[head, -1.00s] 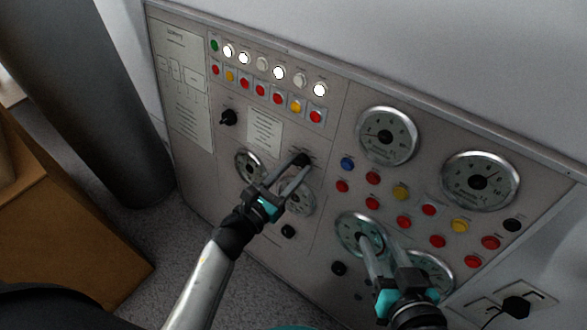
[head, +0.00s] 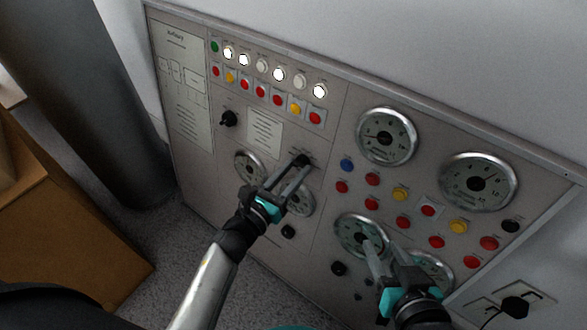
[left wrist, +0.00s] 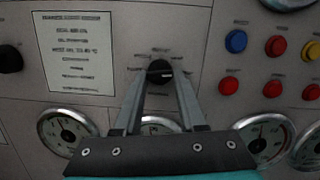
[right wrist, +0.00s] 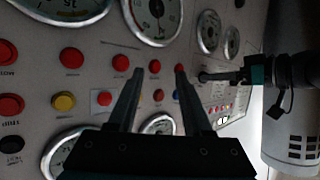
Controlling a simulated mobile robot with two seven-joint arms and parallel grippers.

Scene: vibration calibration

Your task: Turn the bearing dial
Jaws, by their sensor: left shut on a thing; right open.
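A black dial knob (head: 302,160) sits on the grey control panel, above two small gauges; its label is too small to read. My left gripper (head: 297,166) is shut on this knob. The left wrist view shows the knob (left wrist: 159,70) between the two fingertips, beside a printed white card. The fingers hide part of the small gauge below. My right gripper (head: 378,242) is open and empty in front of the lower right gauges. In the right wrist view its fingers (right wrist: 160,75) stand apart, with red buttons beyond them.
The panel has other black knobs (head: 228,118), rows of coloured buttons and lamps, and large round gauges (head: 387,135). A dark cylinder (head: 95,100) and a brown box (head: 70,240) stand left of the panel. A black plug (head: 515,307) is at lower right.

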